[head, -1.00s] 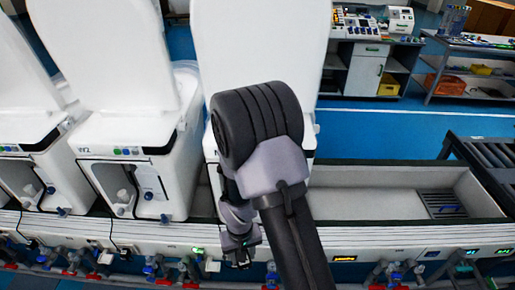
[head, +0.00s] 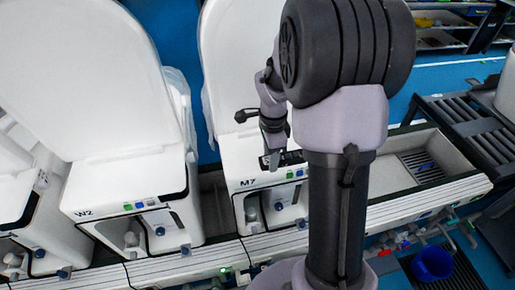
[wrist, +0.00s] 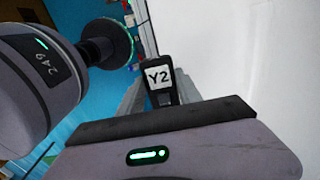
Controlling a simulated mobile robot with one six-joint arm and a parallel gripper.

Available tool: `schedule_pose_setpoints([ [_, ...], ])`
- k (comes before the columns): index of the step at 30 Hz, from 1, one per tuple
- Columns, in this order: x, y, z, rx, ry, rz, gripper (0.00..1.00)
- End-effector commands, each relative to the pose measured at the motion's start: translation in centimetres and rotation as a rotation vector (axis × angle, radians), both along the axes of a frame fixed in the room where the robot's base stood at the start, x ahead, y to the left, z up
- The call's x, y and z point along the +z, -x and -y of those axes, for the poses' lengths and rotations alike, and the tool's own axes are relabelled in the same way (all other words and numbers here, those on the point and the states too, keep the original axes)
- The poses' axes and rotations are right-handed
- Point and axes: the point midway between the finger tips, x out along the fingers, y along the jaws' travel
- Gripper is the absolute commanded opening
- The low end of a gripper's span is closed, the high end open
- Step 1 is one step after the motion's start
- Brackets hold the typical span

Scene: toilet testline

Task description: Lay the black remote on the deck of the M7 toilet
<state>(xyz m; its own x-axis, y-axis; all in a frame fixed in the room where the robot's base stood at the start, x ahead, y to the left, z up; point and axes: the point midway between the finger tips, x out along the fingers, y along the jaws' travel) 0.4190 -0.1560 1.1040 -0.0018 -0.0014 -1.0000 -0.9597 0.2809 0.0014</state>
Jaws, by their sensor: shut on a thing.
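The M7 toilet (head: 240,160) is white, with its lid raised and the label M7 on its front edge. Its deck is partly hidden behind my arm. My gripper (head: 272,160) points down at this deck in the head view; I cannot tell whether there is a gap. In the wrist view the black remote (wrist: 160,92), bearing a white Y2 label, sits between the fingers of my gripper (wrist: 160,98), which is shut on it. White toilet surface fills the right of the wrist view. In the head view the remote is hard to make out.
The W2 toilet (head: 125,185) stands to the left with its lid up. A long bench trough (head: 385,195) lies open to the right of M7. A dark roller rack (head: 470,125) is at the right, and a blue bucket (head: 432,264) stands on the floor.

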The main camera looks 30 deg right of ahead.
Motion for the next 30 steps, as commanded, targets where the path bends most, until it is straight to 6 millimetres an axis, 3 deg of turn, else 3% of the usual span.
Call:
schedule_pose_setpoints([
  [4,-0.5,-4.6,-0.8,0.005,0.000,0.000,0.00],
  [11,-0.8,-7.7,-1.3,0.004,0.000,0.000,0.00],
  [16,-4.3,-7.6,-1.3,0.004,0.000,-0.002,0.00],
  [26,-4.7,-7.7,-1.3,0.004,0.001,0.001,0.00],
  [27,-4.7,-7.7,-1.3,0.004,0.001,0.001,0.43],
  [30,-4.6,-7.7,-1.3,0.004,0.001,0.001,0.63],
])
